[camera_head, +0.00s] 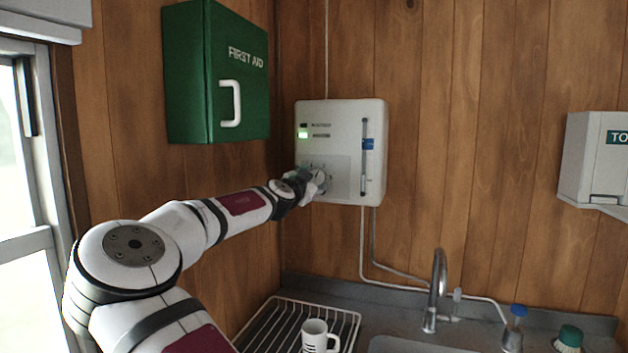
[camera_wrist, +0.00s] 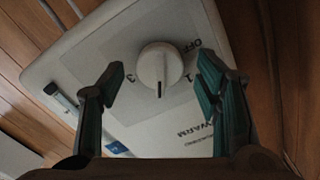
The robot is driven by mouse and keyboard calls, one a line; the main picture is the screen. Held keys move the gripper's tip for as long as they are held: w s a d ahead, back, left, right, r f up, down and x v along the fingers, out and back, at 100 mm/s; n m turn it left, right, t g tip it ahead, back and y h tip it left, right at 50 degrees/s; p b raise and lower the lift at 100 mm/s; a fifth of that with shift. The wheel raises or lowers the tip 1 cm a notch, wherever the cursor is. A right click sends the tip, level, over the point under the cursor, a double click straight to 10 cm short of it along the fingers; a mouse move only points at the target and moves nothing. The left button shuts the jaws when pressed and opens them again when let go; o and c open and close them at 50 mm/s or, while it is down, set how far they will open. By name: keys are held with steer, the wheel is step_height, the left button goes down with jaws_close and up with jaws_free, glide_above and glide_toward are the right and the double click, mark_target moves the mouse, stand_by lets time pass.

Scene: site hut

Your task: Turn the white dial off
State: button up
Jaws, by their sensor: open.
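The white dial (camera_wrist: 160,62) is on the front of a white wall unit (camera_head: 340,115). In the wrist view its dark pointer mark faces the bottom of the picture, between the printed 1 on the right and 3 on the left. OFF is printed at the upper right. In the head view my gripper (camera_head: 318,181) is at the unit's lower left and hides the dial; contact cannot be told.
A green light (camera_head: 303,135) glows on the unit. A green first aid cabinet (camera_head: 240,75) hangs above my arm at the left. Below are a drying rack (camera_head: 290,305) with a mug (camera_head: 315,338), and a sink tap (camera_head: 437,285). A white dispenser (camera_head: 590,160) hangs at the right.

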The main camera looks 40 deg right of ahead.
steer(key=shift+w+d, duration=0.3)
steer(key=shift+d, duration=0.15)
steer(key=c, duration=1.2)
steer(key=shift+o, duration=0.2)
